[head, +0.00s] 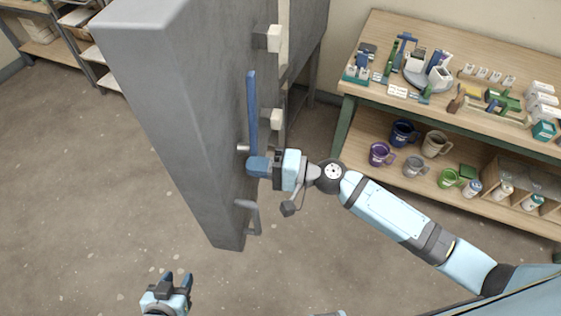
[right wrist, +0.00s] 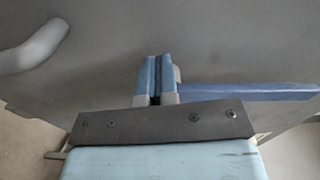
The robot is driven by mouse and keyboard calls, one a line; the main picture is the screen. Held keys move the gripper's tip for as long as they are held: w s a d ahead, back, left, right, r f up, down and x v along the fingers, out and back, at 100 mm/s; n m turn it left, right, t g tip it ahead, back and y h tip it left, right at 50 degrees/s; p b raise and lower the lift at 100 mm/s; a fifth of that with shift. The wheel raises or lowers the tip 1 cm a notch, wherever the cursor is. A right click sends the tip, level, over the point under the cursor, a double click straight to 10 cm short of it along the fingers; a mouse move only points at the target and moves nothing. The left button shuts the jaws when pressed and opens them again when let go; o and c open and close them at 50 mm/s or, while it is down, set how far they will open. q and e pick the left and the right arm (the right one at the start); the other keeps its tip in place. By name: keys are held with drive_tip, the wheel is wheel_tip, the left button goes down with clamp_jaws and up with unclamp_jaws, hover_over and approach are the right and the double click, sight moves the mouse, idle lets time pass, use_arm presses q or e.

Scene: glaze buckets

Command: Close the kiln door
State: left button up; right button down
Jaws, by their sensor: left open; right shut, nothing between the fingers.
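A large grey slab, which looks like the kiln door (head: 175,110), stands upright left of centre in the head view. A long blue bar (head: 252,110) runs upright along its right side, and a grey handle (head: 249,213) sits lower down. My right gripper (head: 257,167) is shut and empty, close to the door beside the bar's lower end; contact is unclear. In the right wrist view its fingers (right wrist: 155,78) are together, with the blue bar (right wrist: 250,92) at right and the grey handle (right wrist: 35,45) at upper left. My left gripper (head: 177,282) is open and empty, low in the head view.
Pale blocks (head: 275,38) stick out beside the door, with a grey body behind. A wooden workbench (head: 395,30) with tools stands at right; mugs (head: 380,154) and bottles fill its lower shelf. Shelving (head: 50,50) stands at far left. The floor (head: 80,170) left of the door is clear.

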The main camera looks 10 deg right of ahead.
drive_tip(key=shift+x, duration=1.3)
